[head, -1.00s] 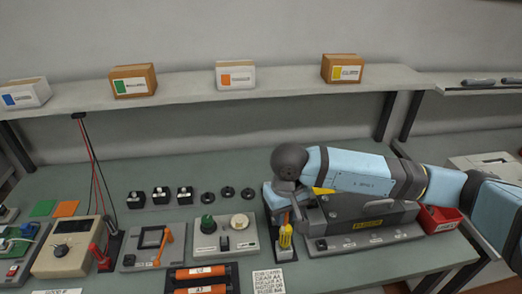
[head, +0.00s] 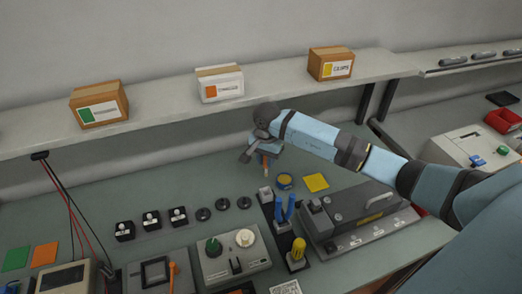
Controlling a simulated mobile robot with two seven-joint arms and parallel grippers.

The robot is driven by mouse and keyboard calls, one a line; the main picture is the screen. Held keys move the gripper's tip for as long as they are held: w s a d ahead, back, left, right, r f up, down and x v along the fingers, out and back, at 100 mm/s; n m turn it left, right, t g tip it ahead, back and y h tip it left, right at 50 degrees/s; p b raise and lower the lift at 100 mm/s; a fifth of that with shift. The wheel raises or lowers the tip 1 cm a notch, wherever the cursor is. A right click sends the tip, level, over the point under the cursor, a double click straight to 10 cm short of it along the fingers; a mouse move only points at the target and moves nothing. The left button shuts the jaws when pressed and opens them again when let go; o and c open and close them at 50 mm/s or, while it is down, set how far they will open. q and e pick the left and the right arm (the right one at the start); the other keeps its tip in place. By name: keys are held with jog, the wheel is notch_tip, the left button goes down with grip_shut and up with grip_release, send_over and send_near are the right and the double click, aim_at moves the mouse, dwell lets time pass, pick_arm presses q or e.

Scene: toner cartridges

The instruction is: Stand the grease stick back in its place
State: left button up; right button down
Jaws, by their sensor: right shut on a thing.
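My right gripper (head: 264,156) hangs over the back of the bench, pointing down. It is shut on a slim orange-brown stick (head: 266,166), apparently the grease stick, whose lower end points down. The gripper hides the stick's upper part. I cannot tell whether its tip touches the bench. In front of it is a dark tool rack (head: 273,224), holding blue-handled pliers (head: 284,208) and a yellow-handled tool (head: 297,252). A small grey block (head: 265,195) is at its back end. My left gripper is out of view.
A small blue-and-yellow tin (head: 284,182) and a yellow pad (head: 316,182) lie right of the gripper. A grey machine (head: 357,215) stands right of the rack. A knob box (head: 230,256) stands left. The shelf (head: 180,107) with cartons runs behind.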

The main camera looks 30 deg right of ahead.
aim_at(266, 173)
jog(key=shift+s+a+f, duration=0.1)
jog(key=shift+s+f, duration=0.05)
jog(key=shift+f, duration=0.35)
notch_tip(266, 173, down, 4)
jog(key=shift+s+r+b, duration=0.1)
jog(key=shift+r+b, duration=0.15)
jog(key=shift+b, duration=0.65)
jog(key=shift+f, duration=0.65)
jog(key=shift+b, duration=0.3)
jog(key=shift+f+b, duration=0.2)
jog(key=shift+b, duration=0.15)
